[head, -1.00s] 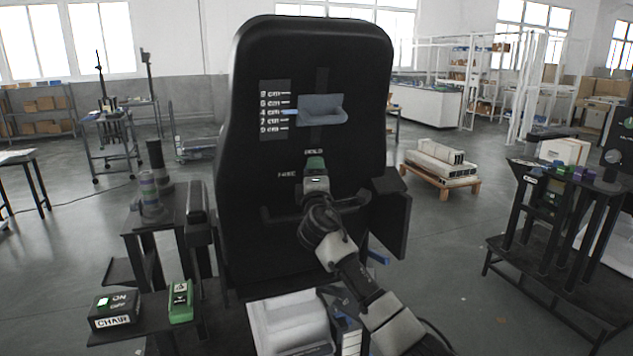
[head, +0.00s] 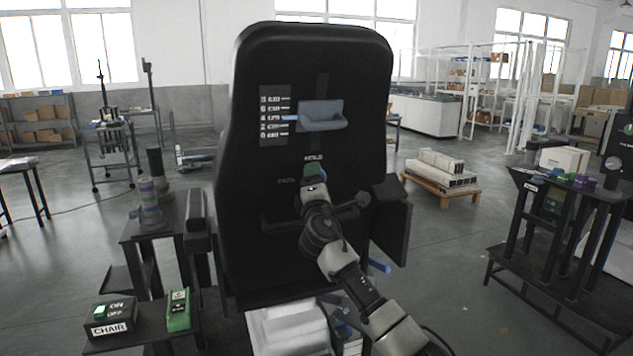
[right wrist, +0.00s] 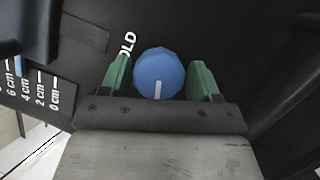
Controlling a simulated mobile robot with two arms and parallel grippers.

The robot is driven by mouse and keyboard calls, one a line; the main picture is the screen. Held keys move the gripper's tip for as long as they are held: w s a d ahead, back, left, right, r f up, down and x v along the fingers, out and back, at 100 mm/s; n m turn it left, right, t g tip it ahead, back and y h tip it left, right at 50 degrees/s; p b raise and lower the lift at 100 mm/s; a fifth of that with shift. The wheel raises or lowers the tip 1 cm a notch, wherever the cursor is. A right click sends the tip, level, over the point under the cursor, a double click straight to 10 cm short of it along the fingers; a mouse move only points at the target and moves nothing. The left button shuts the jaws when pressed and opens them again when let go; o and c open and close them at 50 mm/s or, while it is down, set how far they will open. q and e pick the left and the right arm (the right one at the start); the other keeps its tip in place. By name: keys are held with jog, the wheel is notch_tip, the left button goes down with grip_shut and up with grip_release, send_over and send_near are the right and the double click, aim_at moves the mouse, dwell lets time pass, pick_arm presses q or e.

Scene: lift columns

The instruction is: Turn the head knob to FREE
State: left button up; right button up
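The head knob (right wrist: 159,72) is blue and round with a white mark on its near side, on the dark chair back (head: 350,75). In the right wrist view it sits between the green fingers of my right gripper (right wrist: 160,80). The fingers are apart, with a visible gap on the left and the right finger very close to the knob; contact is unclear. In the head view my right gripper (head: 311,174) covers the knob, just below the HOLD label (head: 313,158). The FREE label (head: 286,181) is to its left. My left gripper is not in view.
A blue-grey headrest piece (head: 321,117) with a cm scale (head: 274,115) beside it is above the knob. A dark bar (head: 270,222) crosses the chair below. A CHAIR switch box (head: 110,318) and a green device (head: 179,310) rest on a stand at lower left.

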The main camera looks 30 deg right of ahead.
jog(key=shift+o, duration=1.1)
jog(key=b+v, duration=0.2)
jog(key=v, duration=0.8)
jog(key=shift+s+a+f, duration=0.15)
jog(key=shift+s+f, duration=0.05)
jog(key=shift+s, duration=0.15)
